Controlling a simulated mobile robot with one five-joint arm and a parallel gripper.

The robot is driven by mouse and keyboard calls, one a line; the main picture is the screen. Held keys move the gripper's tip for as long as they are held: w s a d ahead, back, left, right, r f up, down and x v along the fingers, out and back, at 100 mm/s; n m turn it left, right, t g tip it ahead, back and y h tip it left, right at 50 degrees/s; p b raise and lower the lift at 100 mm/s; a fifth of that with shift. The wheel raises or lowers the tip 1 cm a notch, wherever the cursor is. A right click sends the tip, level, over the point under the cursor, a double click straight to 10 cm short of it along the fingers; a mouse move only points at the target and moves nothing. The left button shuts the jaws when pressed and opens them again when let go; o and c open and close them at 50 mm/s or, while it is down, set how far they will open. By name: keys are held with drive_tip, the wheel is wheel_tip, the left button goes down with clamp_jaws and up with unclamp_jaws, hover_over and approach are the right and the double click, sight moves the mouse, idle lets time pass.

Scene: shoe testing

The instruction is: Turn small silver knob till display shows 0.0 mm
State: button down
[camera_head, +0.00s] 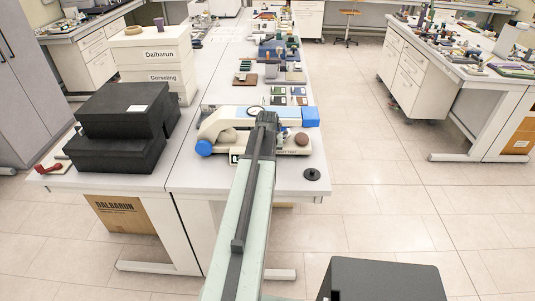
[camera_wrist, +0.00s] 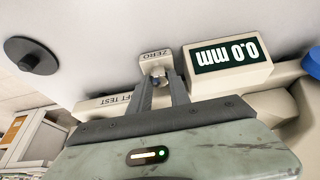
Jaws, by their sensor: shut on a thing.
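In the wrist view the display (camera_wrist: 228,54) is upside down and reads 0.0 mm. Beside it is a block labelled ZERO (camera_wrist: 155,57) with the small silver knob (camera_wrist: 158,72) on it. My gripper (camera_wrist: 160,83) is shut on the knob, its two fingers on either side; the fingers partly hide it. In the head view my arm reaches over the table to the white and blue testing device (camera_head: 222,124), and my gripper (camera_head: 266,120) is at its front. The knob is hidden there, and only a corner of the display shows beside my arm.
A black disc (camera_head: 312,174) lies at the table's front right corner. Black boxes (camera_head: 122,125) stand on the left table. Small cards and samples (camera_head: 279,91) lie behind the device. A dark box-like surface (camera_head: 385,280) shows at the bottom right.

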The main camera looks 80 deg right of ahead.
drive_tip(key=c, duration=1.2)
unclamp_jaws()
drive_tip(key=shift+c, duration=0.2)
drive_tip(key=p+v, duration=0.7)
drive_tip(key=v, duration=0.1)
drive_tip(key=shift+f, duration=0.1)
